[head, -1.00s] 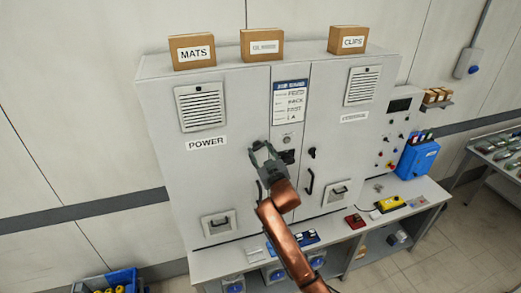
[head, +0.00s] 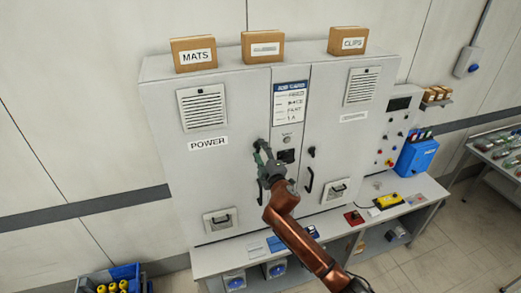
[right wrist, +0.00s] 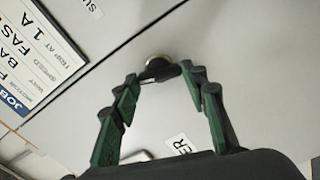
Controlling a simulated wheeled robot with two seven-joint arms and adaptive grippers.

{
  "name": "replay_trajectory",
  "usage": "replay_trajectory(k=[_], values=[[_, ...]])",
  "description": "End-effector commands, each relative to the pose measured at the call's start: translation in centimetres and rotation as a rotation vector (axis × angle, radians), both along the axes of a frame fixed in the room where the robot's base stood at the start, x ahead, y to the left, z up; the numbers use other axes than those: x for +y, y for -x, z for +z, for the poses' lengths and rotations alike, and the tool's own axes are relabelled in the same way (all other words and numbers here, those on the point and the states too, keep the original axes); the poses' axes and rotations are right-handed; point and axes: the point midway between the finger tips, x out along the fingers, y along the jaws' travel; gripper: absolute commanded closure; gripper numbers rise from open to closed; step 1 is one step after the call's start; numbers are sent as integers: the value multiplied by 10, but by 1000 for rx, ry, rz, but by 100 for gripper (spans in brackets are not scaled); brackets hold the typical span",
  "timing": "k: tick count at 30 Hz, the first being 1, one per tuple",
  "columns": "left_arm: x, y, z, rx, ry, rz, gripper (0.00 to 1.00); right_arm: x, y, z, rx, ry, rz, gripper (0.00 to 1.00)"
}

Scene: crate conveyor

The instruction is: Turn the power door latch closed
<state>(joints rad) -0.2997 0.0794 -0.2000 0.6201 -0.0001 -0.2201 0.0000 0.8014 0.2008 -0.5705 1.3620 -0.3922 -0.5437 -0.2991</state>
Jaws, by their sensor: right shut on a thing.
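The power door (head: 225,175) is the left door of the grey cabinet, marked POWER, and it looks shut. My right gripper (head: 260,147) is at its right edge, over the dark latch. In the right wrist view the latch (right wrist: 158,68) is a dark knob on a round metal base. The green fingertips of my right gripper (right wrist: 160,72) close on it from both sides. The knob's angle is hard to read, as the fingers partly cover it. My left gripper is out of view.
A dark door handle (head: 260,192) hangs just below my right gripper. The other door has its own latch (head: 312,152) and handle (head: 309,181). A job card (head: 290,103) is on the centre panel. A bench (head: 225,259) runs below the cabinet.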

Motion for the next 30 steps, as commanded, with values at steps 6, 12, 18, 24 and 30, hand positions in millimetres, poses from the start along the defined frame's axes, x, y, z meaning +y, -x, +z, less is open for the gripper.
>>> replay_trajectory(k=[6, 12, 18, 24, 30], values=[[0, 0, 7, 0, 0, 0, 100, 0, 0, 0, -48, 153, -1, 84], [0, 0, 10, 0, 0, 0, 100, 0, 0, -1, -80, 245, 0, 84], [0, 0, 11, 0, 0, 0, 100, 0, 0, -1, -94, 292, 0, 84], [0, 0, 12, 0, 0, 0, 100, 0, 0, -1, -100, 306, 0, 84], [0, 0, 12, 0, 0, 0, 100, 1, 0, -2, -100, 306, 0, 84]])
